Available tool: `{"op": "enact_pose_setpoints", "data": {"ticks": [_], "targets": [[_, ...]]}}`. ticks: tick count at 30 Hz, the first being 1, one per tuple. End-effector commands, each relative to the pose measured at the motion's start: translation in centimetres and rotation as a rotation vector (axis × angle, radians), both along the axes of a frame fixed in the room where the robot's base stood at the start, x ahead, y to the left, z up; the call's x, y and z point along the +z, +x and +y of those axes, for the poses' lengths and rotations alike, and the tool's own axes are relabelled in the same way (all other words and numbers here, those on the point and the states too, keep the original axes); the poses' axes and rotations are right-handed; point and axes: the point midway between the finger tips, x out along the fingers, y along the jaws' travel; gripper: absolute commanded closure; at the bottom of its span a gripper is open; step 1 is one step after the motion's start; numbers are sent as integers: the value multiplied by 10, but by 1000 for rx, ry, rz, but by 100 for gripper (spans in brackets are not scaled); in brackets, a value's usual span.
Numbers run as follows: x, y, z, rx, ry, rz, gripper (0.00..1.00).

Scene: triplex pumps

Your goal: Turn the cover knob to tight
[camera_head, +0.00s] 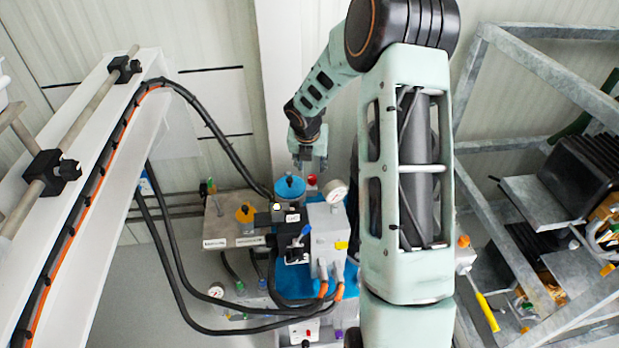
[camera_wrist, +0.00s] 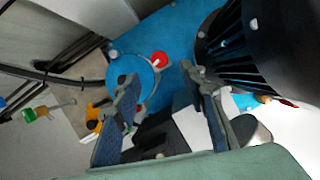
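A round blue cover (camera_head: 291,187) sits on top of the pump unit, left of the pressure gauge in the head view. A small red knob (camera_head: 312,180) is just right of it. I cannot tell for sure which is the cover knob. My gripper (camera_head: 308,163) hangs above and slightly behind them, pointing down. In the wrist view my gripper (camera_wrist: 166,84) is open, with nothing between its fingers. There the blue cover (camera_wrist: 125,68) lies beyond the left fingertip, which partly hides it. The red knob (camera_wrist: 159,59) lies beyond the gap between the fingertips.
A pressure gauge (camera_head: 335,191) stands close to the right of the cover. Black hoses (camera_head: 223,142) arch in from the left. A dark finned motor (camera_wrist: 240,45) is close on the right in the wrist view.

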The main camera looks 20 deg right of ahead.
Motion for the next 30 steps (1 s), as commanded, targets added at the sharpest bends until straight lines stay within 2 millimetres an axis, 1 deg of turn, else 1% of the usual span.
{"op": "enact_pose_setpoints", "data": {"ticks": [1,3,9,12,17,25,30], "targets": [[-14,3,-1,1,2,2,61],[-27,8,-3,0,2,1,61],[-58,20,-10,-1,0,0,61],[-68,25,-12,-1,1,-1,61],[-75,28,-13,0,0,-2,61],[-75,28,-14,-1,0,-2,61],[-75,28,-14,-1,0,-2,80]]}}
